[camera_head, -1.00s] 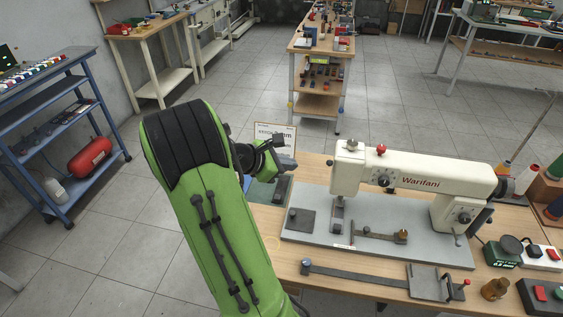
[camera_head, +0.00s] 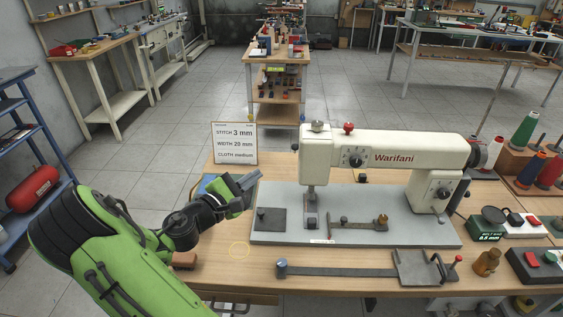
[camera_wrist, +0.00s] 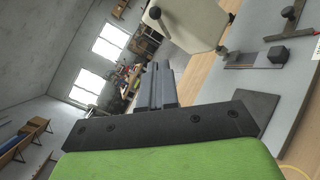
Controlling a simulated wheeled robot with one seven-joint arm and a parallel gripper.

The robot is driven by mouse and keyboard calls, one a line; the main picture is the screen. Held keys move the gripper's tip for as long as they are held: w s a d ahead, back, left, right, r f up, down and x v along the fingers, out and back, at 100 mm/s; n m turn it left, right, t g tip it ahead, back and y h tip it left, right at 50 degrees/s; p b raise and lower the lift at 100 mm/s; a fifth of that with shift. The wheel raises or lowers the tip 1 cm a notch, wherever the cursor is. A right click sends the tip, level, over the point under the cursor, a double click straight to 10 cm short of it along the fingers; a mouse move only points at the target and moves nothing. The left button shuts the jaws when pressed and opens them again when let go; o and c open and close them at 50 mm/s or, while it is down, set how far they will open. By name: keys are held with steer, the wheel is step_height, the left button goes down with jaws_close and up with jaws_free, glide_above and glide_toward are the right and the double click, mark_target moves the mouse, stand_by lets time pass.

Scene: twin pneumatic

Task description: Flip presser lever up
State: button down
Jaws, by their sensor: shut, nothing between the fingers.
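The cream sewing machine (camera_head: 390,152) marked "Warifani" stands on a grey base plate (camera_head: 400,235) on the wooden table. Its head (camera_head: 313,160) is at the left end, above the needle and presser area (camera_head: 312,205). The presser lever cannot be made out for certain in the head view. A thin lever-like rod beside the machine head shows in the wrist view (camera_wrist: 222,50). My gripper (camera_head: 252,180) is shut and empty, left of the machine head and apart from it. In the wrist view its fingers (camera_wrist: 158,85) lie together, pointing away past the head.
A sign (camera_head: 235,144) reading stitch 3 mm, width 20 mm, cloth medium stands behind my gripper. A flat guide bar (camera_head: 340,270) lies along the table front. Thread spools (camera_head: 525,130) and button boxes (camera_head: 535,262) are at right.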

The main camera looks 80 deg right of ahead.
mark_target(295, 149)
steer(key=s+d+r, duration=0.2)
steer(key=s+d, duration=0.3)
steer(key=d, duration=0.3)
steer(key=shift+s+b, duration=0.25)
steer(key=shift+b, duration=0.05)
steer(key=r+y+p, duration=0.1)
steer(key=p, duration=0.5)
steer(key=d+r+n+y+p, duration=0.1)
steer(key=p, duration=0.5)
steer(key=shift+w+d+r+n+t, duration=0.15)
steer(key=shift+d+r+n+t, duration=0.05)
steer(key=shift+n+t, duration=0.1)
steer(key=shift+f+y, duration=0.2)
steer(key=shift+y, duration=0.1)
